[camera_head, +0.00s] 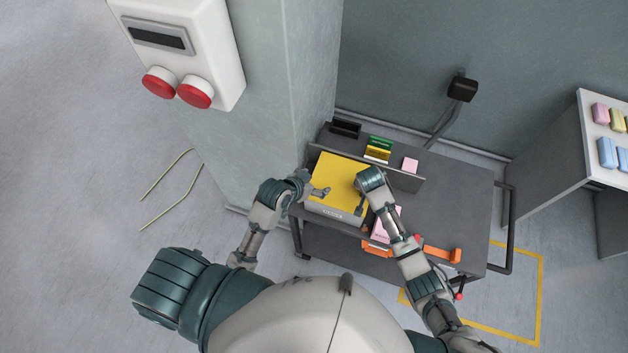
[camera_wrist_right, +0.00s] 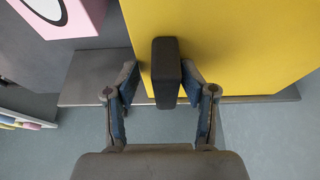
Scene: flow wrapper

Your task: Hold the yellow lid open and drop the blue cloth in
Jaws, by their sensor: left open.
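The yellow lid (camera_head: 338,172) lies closed on top of a light-grey box (camera_head: 335,212) on the cart. The lid also fills the upper right of the right wrist view (camera_wrist_right: 235,45). My left gripper (camera_head: 324,192) is open and empty over the lid's left part. My right gripper (camera_head: 360,208) is at the lid's right side. In the right wrist view its fingers (camera_wrist_right: 158,82) stand apart on either side of a black upright block (camera_wrist_right: 166,72) at the lid, with a gap at the left finger. I cannot make out the blue cloth in either view.
The grey cart (camera_head: 455,205) has free room on its right. Pink packs (camera_head: 383,228) lie beside the box. A black tray (camera_head: 345,128) and a yellow-green item (camera_head: 379,148) stand at the back. A side table (camera_head: 595,160) holds coloured packs. A pillar (camera_head: 265,110) stands close at left.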

